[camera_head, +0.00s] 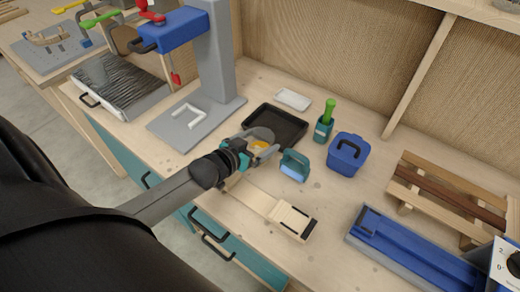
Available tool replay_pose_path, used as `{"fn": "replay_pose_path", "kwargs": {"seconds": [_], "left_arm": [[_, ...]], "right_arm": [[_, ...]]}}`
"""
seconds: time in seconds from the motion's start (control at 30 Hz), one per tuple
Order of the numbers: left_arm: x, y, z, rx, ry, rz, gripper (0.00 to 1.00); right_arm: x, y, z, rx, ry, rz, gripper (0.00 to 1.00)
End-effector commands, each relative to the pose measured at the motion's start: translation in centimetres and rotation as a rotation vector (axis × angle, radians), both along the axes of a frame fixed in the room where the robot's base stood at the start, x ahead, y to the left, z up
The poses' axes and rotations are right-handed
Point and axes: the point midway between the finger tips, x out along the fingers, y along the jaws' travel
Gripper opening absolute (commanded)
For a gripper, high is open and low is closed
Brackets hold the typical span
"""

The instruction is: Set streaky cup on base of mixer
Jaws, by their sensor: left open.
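The mixer (212,50) has a grey column and a blue head with a red-tipped tool hanging from it. Its flat grey base (178,132) carries a white U-shaped bracket and is otherwise clear. My left gripper (264,150) is open over the bench, to the right of the base and at the front edge of a black tray. A rounded grey thing with a yellow patch (258,145) shows at the gripper; I cannot tell whether it is the streaky cup. A small teal item (294,165) is just right of the gripper. My right gripper is not in view.
A wooden rack (450,195) and blue rail (410,250) lie right. A streaky dark box (112,82) is left.

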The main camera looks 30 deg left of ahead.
Motion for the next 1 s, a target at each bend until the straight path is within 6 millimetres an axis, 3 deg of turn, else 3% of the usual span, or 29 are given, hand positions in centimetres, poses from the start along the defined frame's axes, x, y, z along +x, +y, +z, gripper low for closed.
{"fn": "replay_pose_path", "kwargs": {"seconds": [0.3, 0.67, 1.0], "left_arm": [[3.4, -0.1, -1.2, 0.000, -0.002, 0.000, 1.00], [3.8, -0.2, -1.4, 0.000, -0.001, -0.001, 0.99], [3.7, -0.2, -1.4, 0.000, -0.001, -0.001, 0.61]], "right_arm": [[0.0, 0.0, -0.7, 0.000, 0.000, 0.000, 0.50], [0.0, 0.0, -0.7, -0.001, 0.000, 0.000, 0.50], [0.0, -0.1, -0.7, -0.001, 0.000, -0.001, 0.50]]}}
